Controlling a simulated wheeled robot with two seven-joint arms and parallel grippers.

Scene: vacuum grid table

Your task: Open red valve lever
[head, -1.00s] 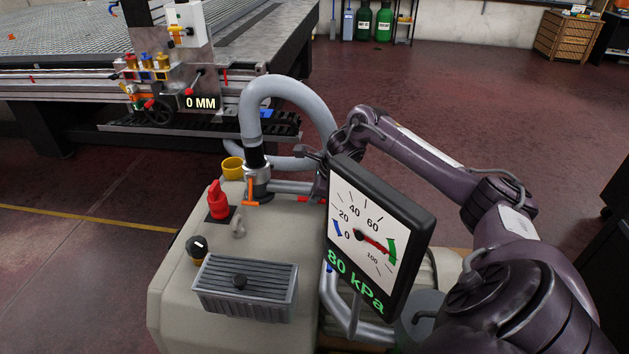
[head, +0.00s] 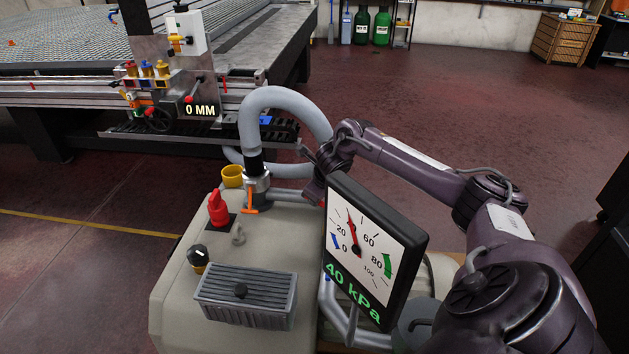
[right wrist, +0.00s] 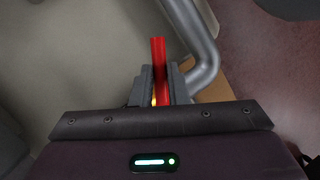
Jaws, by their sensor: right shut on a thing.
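The red valve lever (right wrist: 158,55) shows in the right wrist view as a red bar standing up between the two fingers of my right gripper (right wrist: 160,88). The gripper is shut on it. Beside the lever are the pale machine top and a bent grey pipe. In the head view my right gripper is behind the dark gauge panel (head: 372,248), and the lever is largely hidden there. The gauge reads 40 kPa, with its red needle pointing up and left. My left gripper is not in view.
The pump housing (head: 180,300) carries a red knob (head: 217,208), a black knob (head: 198,256), a grey ribbed box (head: 246,297), an orange-handled fitting (head: 252,211) and a yellow cup (head: 232,175). A thick grey hose (head: 282,95) arches behind. The grid table (head: 65,55) stands at the back left.

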